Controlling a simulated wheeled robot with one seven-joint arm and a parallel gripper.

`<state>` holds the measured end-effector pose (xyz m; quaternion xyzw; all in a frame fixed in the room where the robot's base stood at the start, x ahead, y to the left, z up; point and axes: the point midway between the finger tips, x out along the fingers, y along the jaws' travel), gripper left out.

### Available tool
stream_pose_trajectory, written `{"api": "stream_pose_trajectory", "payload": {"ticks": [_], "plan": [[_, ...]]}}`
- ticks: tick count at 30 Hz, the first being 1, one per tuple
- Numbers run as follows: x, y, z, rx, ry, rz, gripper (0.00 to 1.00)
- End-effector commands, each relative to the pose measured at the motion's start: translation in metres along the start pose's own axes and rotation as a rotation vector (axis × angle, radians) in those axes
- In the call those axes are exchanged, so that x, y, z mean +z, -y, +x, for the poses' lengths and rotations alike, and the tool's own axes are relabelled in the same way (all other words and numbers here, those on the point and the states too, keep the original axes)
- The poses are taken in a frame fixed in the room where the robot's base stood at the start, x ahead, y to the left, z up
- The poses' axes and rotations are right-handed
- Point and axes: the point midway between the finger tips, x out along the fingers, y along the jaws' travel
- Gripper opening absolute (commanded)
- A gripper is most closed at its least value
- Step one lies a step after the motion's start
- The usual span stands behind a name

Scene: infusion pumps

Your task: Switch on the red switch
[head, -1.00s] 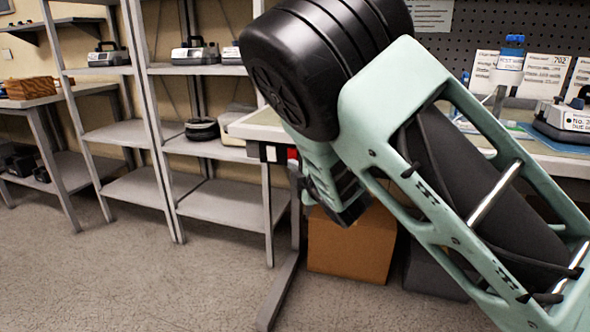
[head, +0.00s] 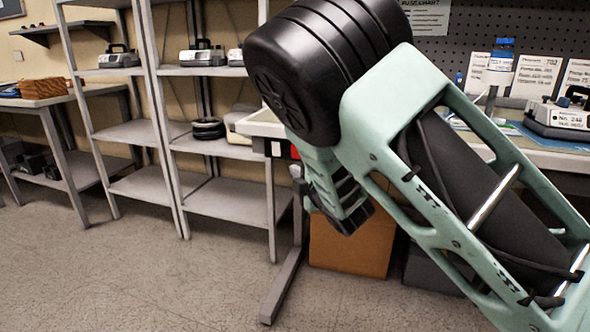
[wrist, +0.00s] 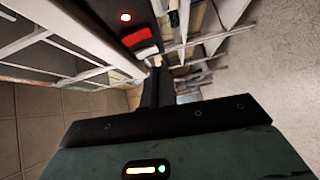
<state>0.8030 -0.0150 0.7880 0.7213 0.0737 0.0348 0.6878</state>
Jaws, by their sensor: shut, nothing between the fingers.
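The red switch (wrist: 137,37) shows in the wrist view as a bright red block with a pale part below it, on a dark panel. In the head view, a small red patch (head: 295,152) shows at the front left end of the workbench, partly hidden by my arm. My gripper (wrist: 157,70) is shut and empty; its dark fingers point forward, with their tips below and slightly right of the switch in the wrist view. I see a gap in the picture but cannot tell the distance. The switch's on or off position is unclear.
The workbench (head: 263,127) stands on a grey leg (head: 285,285). A cardboard box (head: 348,245) is under it. A pump (head: 560,118) and a blue-capped bottle (head: 502,62) are on top. Grey shelving (head: 225,198) stands to the left. The floor in front is clear.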

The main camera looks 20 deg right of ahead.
Motion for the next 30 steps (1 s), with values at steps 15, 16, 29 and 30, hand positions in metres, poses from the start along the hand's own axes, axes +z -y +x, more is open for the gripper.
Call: {"api": "stream_pose_trajectory", "payload": {"ticks": [15,16,29,30], "plan": [[0.000,0.009,-0.071,-0.001,-0.001,0.001,0.00],[0.000,0.010,-0.072,-0.001,-0.001,0.001,0.00],[0.000,0.010,-0.077,0.000,-0.001,0.001,0.00],[0.000,0.010,-0.077,0.000,-0.001,0.000,0.00]]}}
